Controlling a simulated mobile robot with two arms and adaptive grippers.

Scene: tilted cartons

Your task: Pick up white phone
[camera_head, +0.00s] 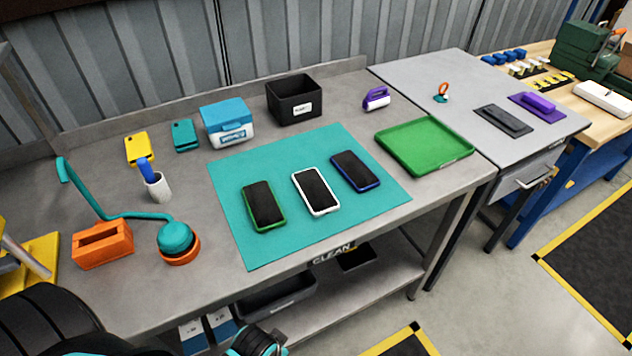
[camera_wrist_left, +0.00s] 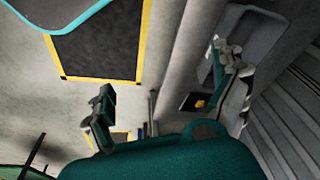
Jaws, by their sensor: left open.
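The white phone (camera_head: 316,191) lies flat, dark screen up, on the teal mat (camera_head: 240,245) in the head view. It is the middle one of three phones. A green-edged phone (camera_head: 263,206) lies to its left and a blue-edged phone (camera_head: 355,171) to its right, both apart from it. My left gripper (camera_wrist_left: 163,76) shows in the left wrist view with its fingers spread and nothing between them. No phone shows in that view. My right gripper is not visible.
A green tray (camera_head: 424,145) stands right of the mat. A black bin (camera_head: 294,99) and a blue-lidded box (camera_head: 227,123) stand behind it. A teal lamp (camera_head: 175,238) and an orange holder (camera_head: 102,245) stand to the left. The mat around the phones is clear.

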